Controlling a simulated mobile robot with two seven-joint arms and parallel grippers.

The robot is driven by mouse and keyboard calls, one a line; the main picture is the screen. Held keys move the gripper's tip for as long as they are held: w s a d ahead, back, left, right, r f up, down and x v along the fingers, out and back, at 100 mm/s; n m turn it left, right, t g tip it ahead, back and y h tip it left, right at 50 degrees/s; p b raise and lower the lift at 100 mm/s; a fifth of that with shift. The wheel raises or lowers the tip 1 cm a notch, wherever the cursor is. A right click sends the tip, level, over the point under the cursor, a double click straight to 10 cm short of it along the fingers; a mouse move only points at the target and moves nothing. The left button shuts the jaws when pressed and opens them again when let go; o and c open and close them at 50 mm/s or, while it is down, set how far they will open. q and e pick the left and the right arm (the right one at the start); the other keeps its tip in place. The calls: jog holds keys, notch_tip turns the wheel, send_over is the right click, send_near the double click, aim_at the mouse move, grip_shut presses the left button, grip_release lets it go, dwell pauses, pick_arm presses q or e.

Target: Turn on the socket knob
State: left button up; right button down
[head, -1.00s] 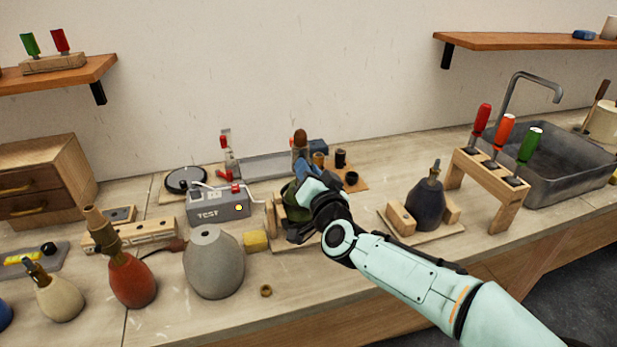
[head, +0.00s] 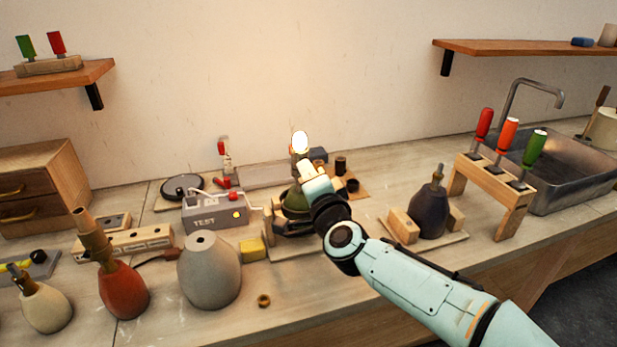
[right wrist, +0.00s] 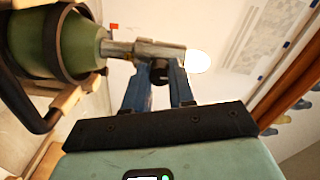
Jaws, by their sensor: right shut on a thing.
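A green lamp base (head: 294,203) stands in the middle of the bench, partly hidden by my right arm. In the right wrist view it (right wrist: 55,42) has a metal socket (right wrist: 125,48) on its neck and a dark knob (right wrist: 158,72) on the socket's side. The bulb (head: 300,143) on the socket glows white; it also shows in the right wrist view (right wrist: 198,62). My right gripper (right wrist: 158,84) is shut on the socket knob, its blue fingers on either side of it. My left gripper is not in view.
A grey test box (head: 215,212) with a yellow light stands left of the lamp. A grey base (head: 209,272), a red base (head: 123,291) and a dark base (head: 429,212) stand around it. A wooden screwdriver rack (head: 497,192) and a sink are at the right.

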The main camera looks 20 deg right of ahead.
dwell(0.4)
jog(key=c, duration=0.9)
grip_release()
jog(key=shift+c, duration=0.2)
jog(key=shift+s, duration=0.1)
jog(key=s, duration=1.3)
jog(key=shift+s+d, duration=0.15)
jog(key=shift+d, duration=0.05)
